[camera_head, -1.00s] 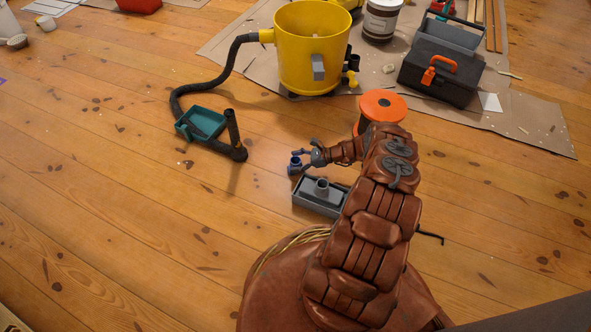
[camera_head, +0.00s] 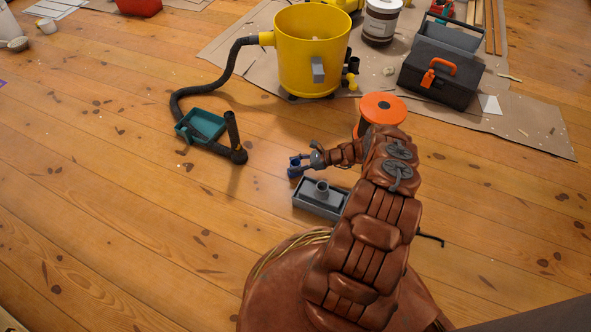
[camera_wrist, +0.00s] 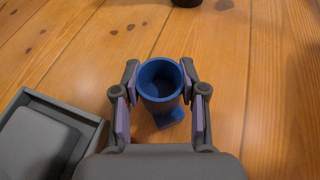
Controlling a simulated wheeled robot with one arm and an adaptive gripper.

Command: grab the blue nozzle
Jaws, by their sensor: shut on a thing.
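The blue nozzle (camera_wrist: 160,84) has a round open mouth that faces the wrist camera. My gripper (camera_wrist: 160,100) is shut on it, with one finger pressed on each side. In the head view the blue nozzle (camera_head: 294,168) shows small at the tip of my gripper (camera_head: 301,163), just behind the grey tray on the floor. The nozzle's lower end is partly hidden under its round mouth in the wrist view. I cannot tell for sure whether it touches the floor.
A grey nozzle lies in the grey tray (camera_head: 310,208), close beside my gripper. An orange-topped spool (camera_head: 382,107) stands behind my arm. A teal nozzle (camera_head: 205,124) and black hose (camera_head: 180,96) lead to a yellow vacuum (camera_head: 305,60).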

